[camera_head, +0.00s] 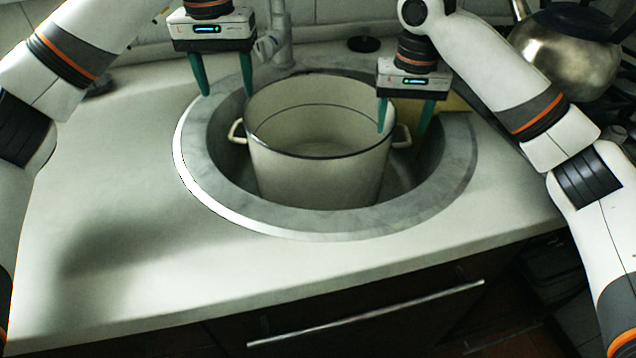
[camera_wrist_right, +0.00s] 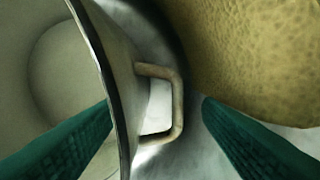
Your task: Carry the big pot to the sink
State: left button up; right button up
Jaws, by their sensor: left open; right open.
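The big pot (camera_head: 320,178), cream enamel with a dark rim, stands upright inside the round grey sink (camera_head: 440,180). It is empty, and its base is hidden by the sink's front rim. My left gripper (camera_head: 227,92) is open and empty, above and behind the pot's left handle (camera_head: 236,131). My right gripper (camera_head: 402,128) is open above the pot's right handle (camera_head: 402,137). In the right wrist view that handle (camera_wrist_right: 178,105) lies between the two open fingers (camera_wrist_right: 155,110), with one finger on the pot's inner side and the other outside; they do not close on it.
A faucet (camera_head: 281,35) rises behind the sink. A yellow sponge-like thing (camera_wrist_right: 255,60) lies by the sink's right side. A metal kettle (camera_head: 570,55) stands at the back right. The counter (camera_head: 110,200) left of the sink is clear.

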notch_tip(320, 180, up, 8)
jog(key=shift+s+p, duration=0.2)
jog(key=shift+p, duration=0.1)
dwell(0.4)
jog(key=shift+f, duration=0.1)
dwell(0.3)
